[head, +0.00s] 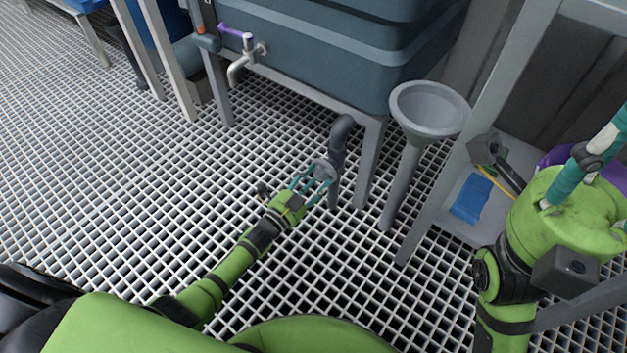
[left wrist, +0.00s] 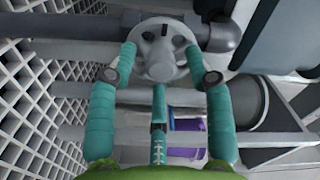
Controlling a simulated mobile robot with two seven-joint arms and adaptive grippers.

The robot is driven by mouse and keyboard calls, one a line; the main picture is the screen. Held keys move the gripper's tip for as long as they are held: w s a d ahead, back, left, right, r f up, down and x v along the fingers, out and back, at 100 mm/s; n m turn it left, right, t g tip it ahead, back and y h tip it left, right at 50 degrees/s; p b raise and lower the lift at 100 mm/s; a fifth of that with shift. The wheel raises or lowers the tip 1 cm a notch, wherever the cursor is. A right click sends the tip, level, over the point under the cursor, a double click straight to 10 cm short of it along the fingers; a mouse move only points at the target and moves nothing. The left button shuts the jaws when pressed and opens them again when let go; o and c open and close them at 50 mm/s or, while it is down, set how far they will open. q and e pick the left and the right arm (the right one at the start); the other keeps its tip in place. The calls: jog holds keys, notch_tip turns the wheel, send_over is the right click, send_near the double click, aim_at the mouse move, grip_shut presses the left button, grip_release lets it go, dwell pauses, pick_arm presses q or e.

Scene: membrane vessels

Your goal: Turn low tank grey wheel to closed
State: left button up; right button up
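The grey wheel (head: 324,170) sits low on a dark grey pipe below the blue-grey tank (head: 330,60). In the left wrist view the round, light grey wheel (left wrist: 160,68) fills the upper middle. My left gripper (head: 316,181) is at the wheel, its teal fingers spread. In the left wrist view the fingertips of my left gripper (left wrist: 161,62) lie on both sides of the rim, with a third finger below. Whether they touch the rim is unclear. My right gripper (head: 600,150) is at the far right, only partly in view.
A grey funnel (head: 430,108) on a post stands right of the pipe. A metal tap (head: 247,58) with a purple handle is on the tank. A blue item (head: 471,199) lies on a shelf at right. Open grating floor (head: 130,190) extends left.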

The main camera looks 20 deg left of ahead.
pick_arm(q)
jog(key=shift+s, duration=0.1)
jog(key=v, duration=1.1)
jog(key=shift+s+a, duration=0.15)
jog(key=shift+s, duration=0.25)
jog(key=shift+r, duration=0.1)
